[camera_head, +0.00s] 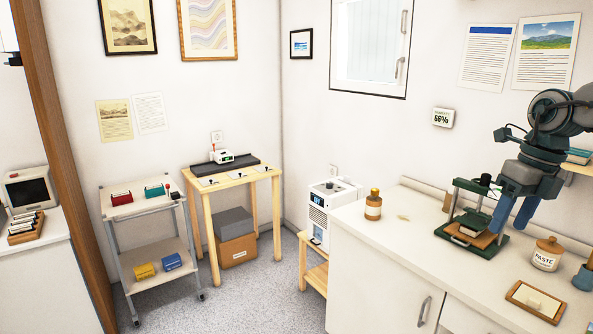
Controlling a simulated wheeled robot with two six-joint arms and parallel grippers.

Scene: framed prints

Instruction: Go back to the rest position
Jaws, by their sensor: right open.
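My right arm comes in from the right edge, and its gripper (514,212) points down over the counter. Its two blue fingers stand apart, and I see nothing between them. The fingers overlap the right side of a green press (452,230) in the picture; I cannot tell whether they touch it. A brown board and a dark green book-like block (474,224) lie in the press. My left gripper is not in view.
The white counter (385,245) also holds a brown bottle (373,205), a paste jar (546,254) and a wooden tray (536,302). A white dehumidifier-like unit (318,222), a wooden table (205,190) and a trolley (145,205) stand further left. Grey floor (250,300) is clear between them.

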